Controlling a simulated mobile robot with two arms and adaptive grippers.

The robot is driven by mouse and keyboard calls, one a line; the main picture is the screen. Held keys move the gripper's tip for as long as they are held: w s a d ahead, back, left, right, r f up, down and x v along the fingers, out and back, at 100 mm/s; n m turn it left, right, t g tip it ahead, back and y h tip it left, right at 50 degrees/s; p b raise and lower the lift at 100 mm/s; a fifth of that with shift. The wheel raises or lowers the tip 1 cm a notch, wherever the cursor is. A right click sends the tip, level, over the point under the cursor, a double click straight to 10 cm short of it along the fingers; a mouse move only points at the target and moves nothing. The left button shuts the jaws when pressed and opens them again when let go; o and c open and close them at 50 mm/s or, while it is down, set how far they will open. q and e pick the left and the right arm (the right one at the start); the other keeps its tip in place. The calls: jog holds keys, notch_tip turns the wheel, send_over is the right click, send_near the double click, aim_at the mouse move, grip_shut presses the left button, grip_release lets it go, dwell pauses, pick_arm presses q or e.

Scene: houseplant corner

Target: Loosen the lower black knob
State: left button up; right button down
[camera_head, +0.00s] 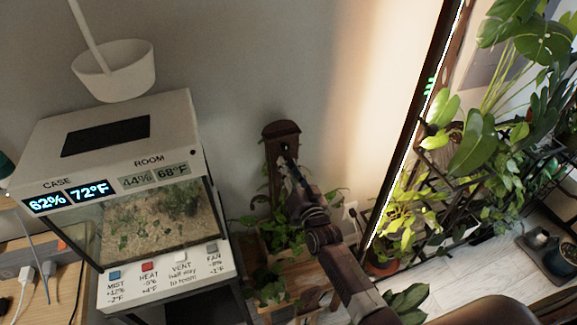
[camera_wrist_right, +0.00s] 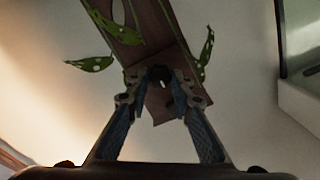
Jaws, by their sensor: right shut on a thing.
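A brown wooden post (camera_head: 281,133) with a rounded top stands against the wall in the middle of the head view. My right gripper (camera_head: 285,165) reaches up to the post's front from the lower right. In the right wrist view the wooden board (camera_wrist_right: 140,40) runs up between trailing leaves. A small round black knob (camera_wrist_right: 158,73) sits between my right fingertips (camera_wrist_right: 153,84), which are shut on it. In the head view the gripper hides the knob. My left gripper is in neither view.
Trailing plants (camera_head: 283,236) hang around the post's foot. A wall outlet (camera_head: 350,212) and a dark-framed leaning panel (camera_head: 412,130) are to the right.

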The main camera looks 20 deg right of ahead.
jog(key=shift+f, duration=0.15)
jog(key=c, duration=1.7)
grip_release()
jog(key=shift+s, duration=0.1)
jog(key=s, duration=1.2)
jog(key=shift+d, duration=0.2)
jog(key=shift+w, duration=0.1)
